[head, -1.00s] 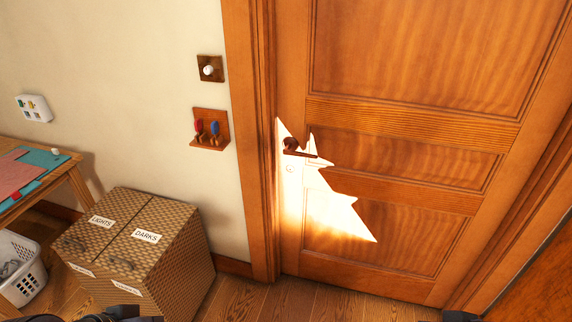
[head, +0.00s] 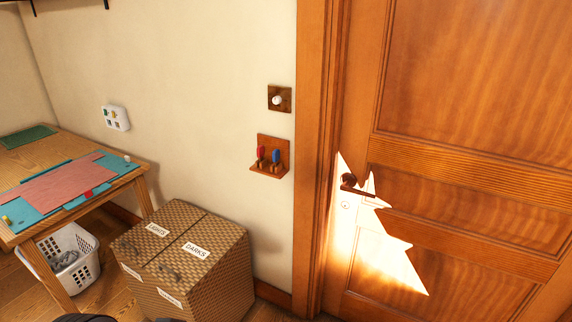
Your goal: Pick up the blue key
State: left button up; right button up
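The blue key (head: 276,157) stands upright in a small wooden wall holder (head: 283,172), just left of the door frame. A red key (head: 260,153) stands to its left in the same holder. Both are small in the head view, and their lower parts are hard to make out. Neither of my grippers can be made out in the view. Only a dark part of my body shows at the bottom edge, well below the holder.
A woven hamper (head: 225,273) labelled lights and darks stands below and left of the holder. A wooden table (head: 139,178) with mats is at left, a white basket (head: 87,268) under it. A closed wooden door (head: 470,151) is at right. A light switch (head: 279,98) is above the holder.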

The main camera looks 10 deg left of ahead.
aim_at(275, 155)
jog(key=i+j+z, duration=0.4)
jog(key=j, duration=0.2)
jog(key=i+j+z, duration=0.15)
jog(key=i+j, duration=0.15)
jog(key=i+j+z, duration=0.2)
jog(key=j, duration=0.2)
jog(key=i+j+z, duration=0.2)
jog(key=j, duration=0.2)
jog(key=k, duration=0.1)
